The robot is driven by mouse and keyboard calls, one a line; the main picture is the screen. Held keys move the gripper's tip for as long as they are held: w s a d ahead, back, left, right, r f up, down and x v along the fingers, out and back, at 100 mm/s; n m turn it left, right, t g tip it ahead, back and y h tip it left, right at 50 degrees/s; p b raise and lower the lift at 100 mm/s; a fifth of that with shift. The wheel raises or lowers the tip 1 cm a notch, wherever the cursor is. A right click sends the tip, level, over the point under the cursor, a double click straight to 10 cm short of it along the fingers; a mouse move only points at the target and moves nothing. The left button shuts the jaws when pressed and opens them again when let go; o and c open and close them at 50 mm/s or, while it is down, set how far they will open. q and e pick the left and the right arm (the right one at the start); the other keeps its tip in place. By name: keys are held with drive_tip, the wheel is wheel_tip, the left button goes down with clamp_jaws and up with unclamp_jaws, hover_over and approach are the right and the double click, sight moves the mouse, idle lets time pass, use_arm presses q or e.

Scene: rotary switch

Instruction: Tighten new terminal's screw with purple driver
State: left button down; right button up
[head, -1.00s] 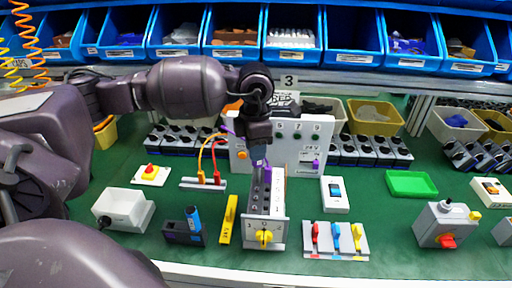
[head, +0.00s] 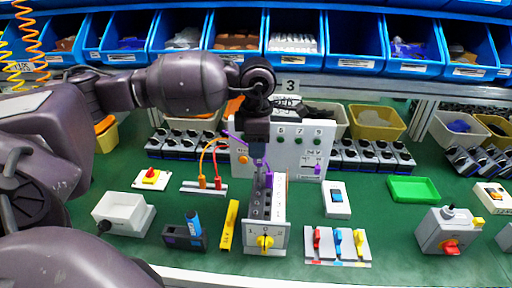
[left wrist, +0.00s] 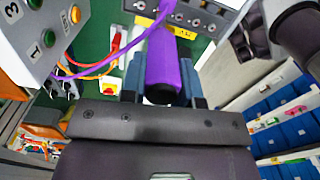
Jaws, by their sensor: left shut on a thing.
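The purple driver (left wrist: 163,65) is held between the two fingers of my left gripper (left wrist: 160,88), handle end toward the wrist camera. In the head view a piece of its purple handle (head: 268,180) shows below my left gripper (head: 259,165). The gripper is over the top of the rotary switch unit (head: 281,208), which has a yellow knob (head: 265,242) on its front and a row of terminals on top. In the left wrist view the terminal row (left wrist: 190,16) is beyond the driver. The driver tip and its contact with a screw are hidden. My right gripper is not in view.
A driver holder (head: 184,238) with a blue driver stands left of the switch, beside a yellow tester (head: 229,225). Colored lever switches (head: 337,245) stand to the right. A white control panel (head: 300,158) with wires is behind.

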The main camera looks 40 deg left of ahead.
use_arm(q)
drive_tip(key=shift+r+p, duration=0.8)
drive_tip(key=shift+r, duration=1.2)
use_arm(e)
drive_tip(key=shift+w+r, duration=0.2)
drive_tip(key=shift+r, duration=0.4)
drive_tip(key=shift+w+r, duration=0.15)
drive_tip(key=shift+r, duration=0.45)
